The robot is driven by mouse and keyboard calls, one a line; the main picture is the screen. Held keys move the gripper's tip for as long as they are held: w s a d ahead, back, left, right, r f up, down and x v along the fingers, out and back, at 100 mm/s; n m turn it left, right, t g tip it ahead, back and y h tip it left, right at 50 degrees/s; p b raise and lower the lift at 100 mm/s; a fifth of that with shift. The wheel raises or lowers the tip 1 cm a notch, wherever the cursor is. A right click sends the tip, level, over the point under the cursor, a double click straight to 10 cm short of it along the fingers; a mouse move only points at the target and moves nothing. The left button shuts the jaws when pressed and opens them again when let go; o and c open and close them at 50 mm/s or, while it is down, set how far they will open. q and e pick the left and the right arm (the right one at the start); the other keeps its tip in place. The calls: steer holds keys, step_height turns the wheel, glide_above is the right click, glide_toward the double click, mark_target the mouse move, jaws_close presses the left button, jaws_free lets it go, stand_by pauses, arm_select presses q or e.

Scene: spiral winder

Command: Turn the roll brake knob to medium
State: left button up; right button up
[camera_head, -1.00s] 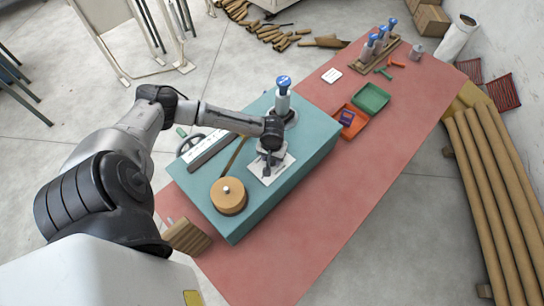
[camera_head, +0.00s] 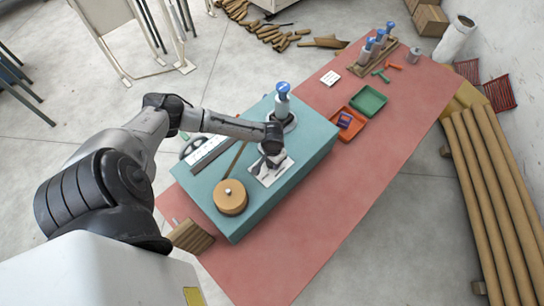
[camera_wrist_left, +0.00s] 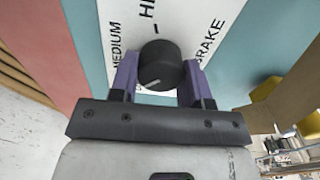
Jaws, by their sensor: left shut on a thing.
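The roll brake knob (camera_wrist_left: 160,62) is a round black knob with a white pointer line, seen in the left wrist view. It sits on a white label plate (camera_wrist_left: 190,15) where "MEDIUM", "BRAKE" and part of a word starting "HI" can be read. The pointer line lies on the knob's lower left in that view; I cannot tell which mark it meets. My left gripper (camera_wrist_left: 162,78) is shut on the knob, a purple finger on each side. In the head view my left gripper (camera_head: 271,161) is over the plate (camera_head: 268,179) and hides the knob. My right gripper is not in view.
The plate is on the teal winder body (camera_head: 305,150), with a tan roll (camera_head: 230,203) and a blue-capped bottle-like part (camera_head: 282,103) nearby. Green (camera_head: 368,101) and orange (camera_head: 351,130) trays lie behind on the red table (camera_head: 390,150).

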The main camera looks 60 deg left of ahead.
arm_select(q)
steer(key=m+p, duration=0.2)
steer(key=m, duration=0.2)
steer(key=shift+r+m, duration=0.1)
steer(key=shift+m, duration=0.2)
steer(key=m+p, duration=0.1)
steer(key=m, duration=0.3)
steer(key=shift+d, duration=0.15)
steer(key=shift+m, duration=0.4)
steer(key=o, duration=0.9)
steer(key=shift+o, duration=0.2)
step_height(320, 180, up, 14)
steer(key=b, duration=0.1)
steer(key=shift+f, duration=0.2)
